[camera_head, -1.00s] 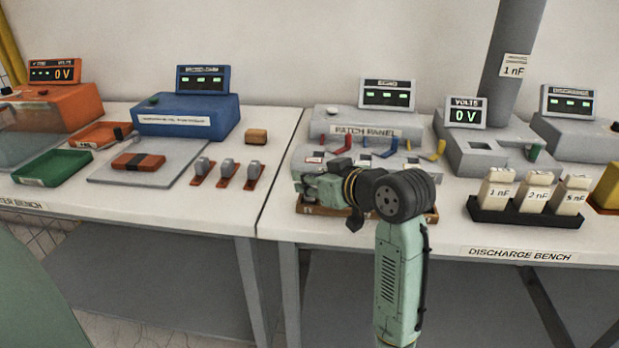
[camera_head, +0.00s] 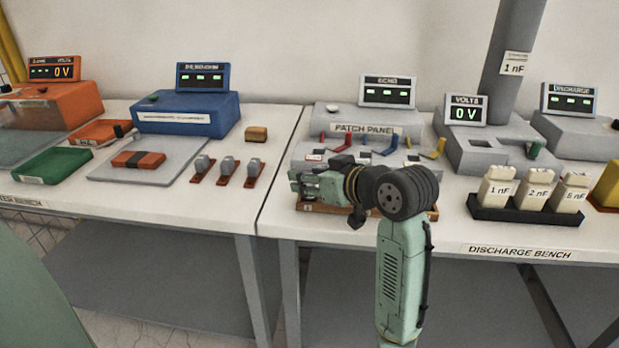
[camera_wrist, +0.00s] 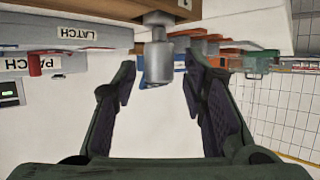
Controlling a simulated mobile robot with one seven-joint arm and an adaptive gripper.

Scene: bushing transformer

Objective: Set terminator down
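The terminator appears to be the grey metal cylinder (camera_wrist: 157,64) in the wrist view, with a narrower neck meeting a brown wooden rack (camera_wrist: 70,10) at the top of that picture. My gripper (camera_wrist: 160,78) is open, with one dark finger on each side of the cylinder's free end and gaps visible on both sides. In the head view my gripper (camera_head: 303,187) is low over the front left of the wooden rack (camera_head: 330,210), before the patch panel (camera_head: 365,129). My wrist hides the terminator and much of the rack there.
Coloured leads (camera_head: 386,149) lie on the patch panel close behind my gripper. A black tray (camera_head: 487,211) with labelled capacitor blocks stands to the right. Red-based grey parts (camera_head: 227,169) stand left of the gap between benches. The white bench front (camera_head: 290,225) is clear.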

